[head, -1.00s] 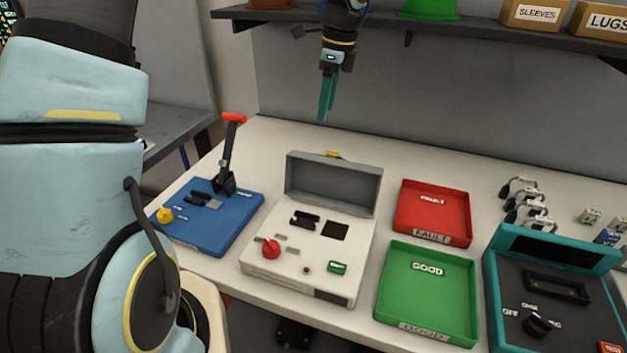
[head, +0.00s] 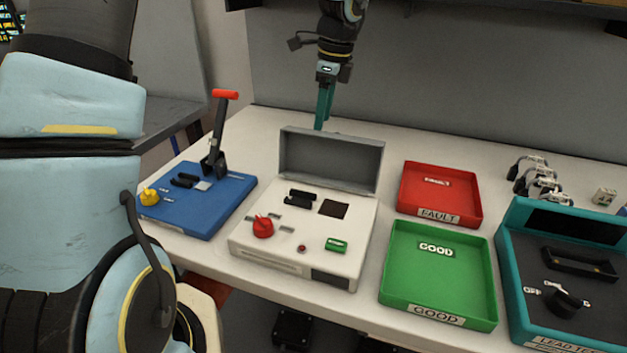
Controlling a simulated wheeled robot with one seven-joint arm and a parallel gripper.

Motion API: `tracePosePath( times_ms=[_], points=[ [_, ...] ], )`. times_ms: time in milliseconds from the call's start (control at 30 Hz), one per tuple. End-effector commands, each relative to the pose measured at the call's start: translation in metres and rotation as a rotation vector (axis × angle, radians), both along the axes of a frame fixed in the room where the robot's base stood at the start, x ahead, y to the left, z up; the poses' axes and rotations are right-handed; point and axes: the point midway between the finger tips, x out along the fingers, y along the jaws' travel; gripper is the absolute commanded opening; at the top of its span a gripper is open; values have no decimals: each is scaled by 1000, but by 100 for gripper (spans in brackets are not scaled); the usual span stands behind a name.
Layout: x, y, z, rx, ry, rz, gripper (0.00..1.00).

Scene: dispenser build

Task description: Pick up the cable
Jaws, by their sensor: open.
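Several short looped cables (head: 537,178) with dark and pale parts stand bunched at the right back of the bench, behind the teal lead tester (head: 566,222). They overlap, so single ones are hard to tell apart. My gripper (head: 322,122) points down at the back of the bench, far left of these cables, just above or behind the raised grey lid of the white machine (head: 345,272). Its teal fingers are open, seen nearly edge-on, and no cable shows between them. The surface behind the lid is hidden.
A blue lever press (head: 224,201) stands at the left, its red-topped lever upright. The red FAULT tray (head: 410,213) and green GOOD tray (head: 388,262) look empty of parts. A small pale block (head: 605,197) lies at the far right. Bare bench lies behind the trays.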

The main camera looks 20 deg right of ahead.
Motion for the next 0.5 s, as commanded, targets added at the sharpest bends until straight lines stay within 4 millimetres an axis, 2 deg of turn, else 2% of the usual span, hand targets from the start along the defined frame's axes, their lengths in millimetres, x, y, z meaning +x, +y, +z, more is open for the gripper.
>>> tracePosePath(
  times_ms=[33, 267, 500],
  points=[
    [0, 0, -11, 0, 0, 0, 57],
    [1, 1, -23, 3, 2, 0, 57],
    [4, 6, -58, 2, 2, -1, 57]
  ],
)
